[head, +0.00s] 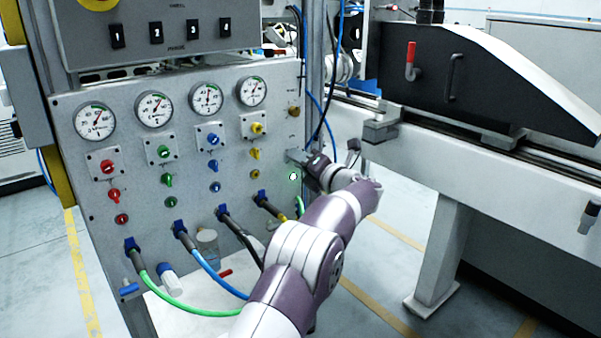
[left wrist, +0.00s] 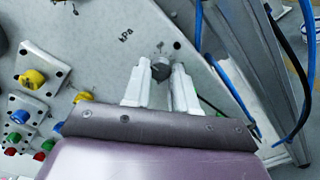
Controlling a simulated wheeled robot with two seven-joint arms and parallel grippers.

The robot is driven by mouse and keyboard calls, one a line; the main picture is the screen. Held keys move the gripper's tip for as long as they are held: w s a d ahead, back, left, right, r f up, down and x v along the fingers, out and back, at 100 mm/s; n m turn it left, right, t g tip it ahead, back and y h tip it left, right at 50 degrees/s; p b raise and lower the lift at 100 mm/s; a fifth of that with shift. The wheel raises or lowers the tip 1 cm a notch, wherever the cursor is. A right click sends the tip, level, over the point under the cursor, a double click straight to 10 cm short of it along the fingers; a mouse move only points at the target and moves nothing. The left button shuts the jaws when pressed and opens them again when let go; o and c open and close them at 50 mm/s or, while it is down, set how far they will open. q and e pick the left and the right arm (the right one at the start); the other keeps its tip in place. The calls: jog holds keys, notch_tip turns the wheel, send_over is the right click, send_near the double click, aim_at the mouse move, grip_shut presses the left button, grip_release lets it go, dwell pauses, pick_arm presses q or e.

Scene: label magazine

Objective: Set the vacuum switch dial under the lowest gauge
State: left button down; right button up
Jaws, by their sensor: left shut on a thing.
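My left gripper (head: 292,156) reaches the right part of the grey panel. In the left wrist view its two pale fingers (left wrist: 161,76) are shut on a small dark grey dial (left wrist: 161,68) on the panel, near printed "kPa" lettering. In the head view the gripper hides this dial. Four round gauges stand in a row above: the first (head: 95,121), the second (head: 154,109), the third (head: 207,99) and the fourth (head: 252,91), their needles too small to read surely. My right gripper is not in view.
Red (head: 107,167), green (head: 164,152), blue (head: 213,139) and yellow (head: 257,128) knobs sit on square plates below the gauges. Green (head: 180,308) and blue (head: 215,283) hoses hang in front. A white machine bench (head: 440,165) stands at the right.

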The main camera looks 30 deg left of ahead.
pick_arm(q)
jog(key=shift+f+n+b, duration=0.2)
jog(key=shift+n+b, duration=1.5)
jog(key=shift+n, duration=0.4)
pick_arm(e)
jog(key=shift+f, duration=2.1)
pick_arm(q)
jog(key=c, duration=0.9)
grip_release()
jog(key=shift+r, duration=0.15)
jog(key=shift+d, duration=0.1)
jog(key=p+v, duration=0.3)
jog(key=v, duration=0.9)
jog(key=shift+s+d, duration=0.2)
jog(key=shift+d, duration=0.05)
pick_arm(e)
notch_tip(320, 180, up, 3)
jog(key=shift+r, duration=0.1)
